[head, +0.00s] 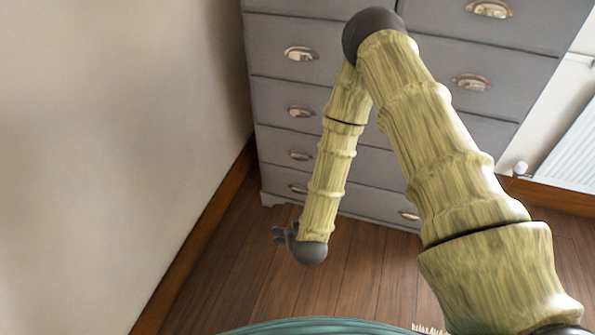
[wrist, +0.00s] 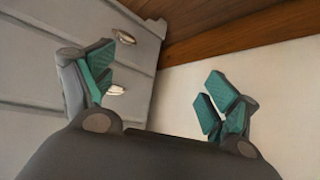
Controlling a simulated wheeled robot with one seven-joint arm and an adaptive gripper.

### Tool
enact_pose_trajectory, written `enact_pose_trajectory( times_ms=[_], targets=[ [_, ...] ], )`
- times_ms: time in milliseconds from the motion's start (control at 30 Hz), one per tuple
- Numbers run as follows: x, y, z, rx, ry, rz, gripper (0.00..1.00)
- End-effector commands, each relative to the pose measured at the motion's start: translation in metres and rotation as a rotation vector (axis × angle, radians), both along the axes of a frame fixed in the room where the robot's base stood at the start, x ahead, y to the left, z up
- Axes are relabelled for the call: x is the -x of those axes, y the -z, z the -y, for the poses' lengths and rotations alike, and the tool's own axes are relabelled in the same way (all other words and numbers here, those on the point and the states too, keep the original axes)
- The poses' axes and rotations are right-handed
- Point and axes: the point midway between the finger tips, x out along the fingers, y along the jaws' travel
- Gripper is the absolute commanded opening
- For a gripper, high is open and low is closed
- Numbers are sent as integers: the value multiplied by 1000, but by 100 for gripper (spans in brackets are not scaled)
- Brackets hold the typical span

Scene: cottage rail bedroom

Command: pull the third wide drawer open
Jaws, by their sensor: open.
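A grey chest of drawers (head: 275,90) stands against the far wall, with metal cup handles. Below a split top row are several wide drawers. The third wide drawer (head: 275,145) looks shut; its left handle (head: 300,155) shows, and my arm hides much of its front. My gripper (head: 279,235) is low, in front of the chest near the left wall, pointing left. In the wrist view my gripper (wrist: 157,85) has its teal-padded fingers apart with nothing between them. Two handles (wrist: 124,36) (wrist: 116,90) show behind the left finger; I cannot tell which drawers they belong to.
A plain wall (head: 110,130) with a wooden skirting board (head: 205,225) runs close on the left. A white radiator (head: 570,150) is at the right. The wooden floor (head: 270,285) in front of the chest is clear.

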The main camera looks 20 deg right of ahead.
Motion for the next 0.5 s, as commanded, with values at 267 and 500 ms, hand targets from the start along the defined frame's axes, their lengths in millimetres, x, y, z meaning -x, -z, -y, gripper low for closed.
enact_pose_trajectory(
  times_ms=[267,500],
  targets=[
    [-72,32,-4,35,68,196,88],
    [-125,41,0,78,144,350,88]
  ],
)
